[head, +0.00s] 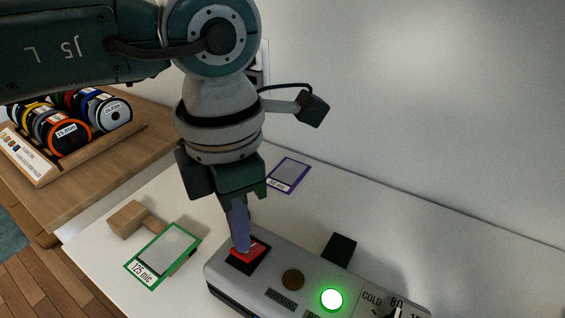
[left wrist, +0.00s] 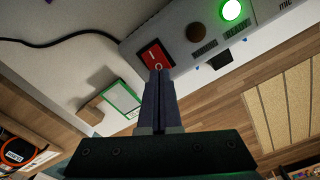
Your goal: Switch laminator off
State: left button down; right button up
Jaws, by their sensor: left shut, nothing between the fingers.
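The grey laminator (head: 262,281) lies at the lower middle of the head view, its front cut off by the frame's bottom. Its red rocker switch (head: 247,252) sits in a black surround at the left end; it also shows in the left wrist view (left wrist: 153,57), with line and circle marks. A green light (head: 332,299) glows on the panel, beside a dark brown round part (head: 293,280). My left gripper (head: 241,248) is shut and empty, pointing down with its fingertips at the switch, covering part of it. Whether they touch it I cannot tell. My right gripper is not seen.
A green-framed card marked 125 mic (head: 163,256) and a wooden block (head: 128,218) lie left of the laminator. A purple-framed card (head: 289,174) lies behind. A rack of spools (head: 68,137) stands at the far left. The white top is clear at the back right.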

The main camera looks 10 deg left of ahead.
pick_arm(q)
jog(key=shift+f+b, duration=0.7)
jog(key=shift+f, duration=0.1)
jog(key=shift+r, duration=0.1)
notch_tip(320, 180, up, 7)
jog(key=p, duration=0.5)
jog(key=shift+p, duration=0.3)
dwell(0.3)
jog(key=shift+s, duration=0.1)
